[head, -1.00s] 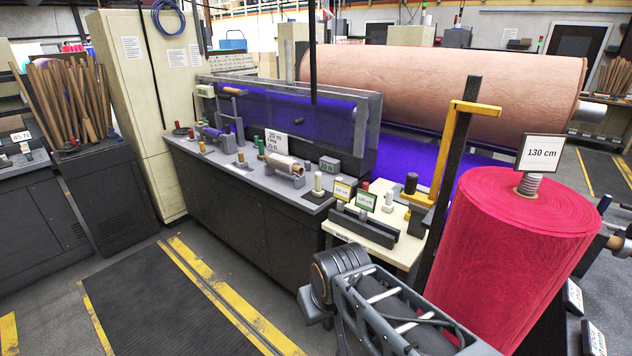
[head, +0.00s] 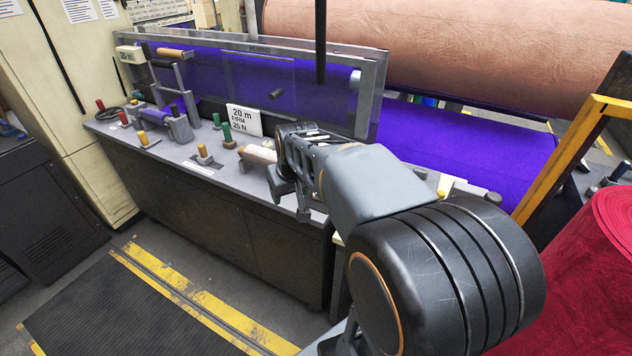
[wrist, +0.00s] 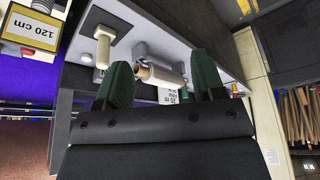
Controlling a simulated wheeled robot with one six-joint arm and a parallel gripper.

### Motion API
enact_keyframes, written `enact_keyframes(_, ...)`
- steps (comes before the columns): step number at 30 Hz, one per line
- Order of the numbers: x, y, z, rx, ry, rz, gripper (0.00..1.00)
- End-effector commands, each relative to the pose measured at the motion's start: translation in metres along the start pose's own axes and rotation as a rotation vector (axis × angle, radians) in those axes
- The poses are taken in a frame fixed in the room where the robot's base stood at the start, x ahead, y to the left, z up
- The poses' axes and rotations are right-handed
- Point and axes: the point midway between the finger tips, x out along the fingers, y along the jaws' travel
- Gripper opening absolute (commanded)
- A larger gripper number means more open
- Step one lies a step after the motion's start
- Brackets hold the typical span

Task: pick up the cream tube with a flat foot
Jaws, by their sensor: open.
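A cream tube (wrist: 103,48) with a wider end at its foot stands on a dark square pad (wrist: 118,22) in the upper left of the wrist view, which looks upside down. In the head view my arm hides it. My gripper (wrist: 160,76) is open, with its two green fingertips apart and nothing held. The tube is off to the left of the gap, beyond the left fingertip. In the head view my gripper (head: 295,190) reaches over the front edge of the grey bench, its fingers partly hidden by my wrist.
A pale roll (head: 258,153) lies in a grey holder on the bench (head: 205,178), near my gripper. Green pegs (head: 226,132) and a white sign (head: 244,120) stand behind it. A 120 cm sign (wrist: 30,32) is at the left of the wrist view. The red felt roll (head: 600,270) stands right.

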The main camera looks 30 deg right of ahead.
Motion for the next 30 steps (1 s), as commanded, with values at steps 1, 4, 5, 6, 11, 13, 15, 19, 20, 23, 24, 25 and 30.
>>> enact_keyframes(1, 0.004, 0.021, -0.021, 0.031, -0.001, 0.01, 0.63)
enact_keyframes(4, 0.016, 0.061, -0.053, 0.071, 0.008, 0.027, 0.63)
enact_keyframes(5, 0.02, 0.074, -0.06, 0.084, 0.011, 0.032, 0.63)
enact_keyframes(6, 0.025, 0.089, -0.069, 0.097, 0.016, 0.038, 0.63)
enact_keyframes(11, 0.042, 0.137, -0.09, 0.136, 0.027, 0.057, 0.63)
enact_keyframes(13, 0.048, 0.149, -0.094, 0.145, 0.029, 0.061, 0.63)
enact_keyframes(15, 0.057, 0.156, -0.097, 0.15, 0.032, 0.063, 0.63)
enact_keyframes(19, 0.08, 0.162, -0.098, 0.152, 0.03, 0.064, 0.63)
enact_keyframes(20, 0.085, 0.162, -0.098, 0.152, 0.031, 0.065, 0.63)
enact_keyframes(23, 0.103, 0.163, -0.099, 0.151, 0.031, 0.065, 0.63)
enact_keyframes(24, 0.109, 0.164, -0.099, 0.151, 0.031, 0.065, 0.63)
enact_keyframes(25, 0.113, 0.164, -0.099, 0.151, 0.032, 0.065, 0.63)
enact_keyframes(30, 0.132, 0.165, -0.1, 0.151, 0.034, 0.065, 0.63)
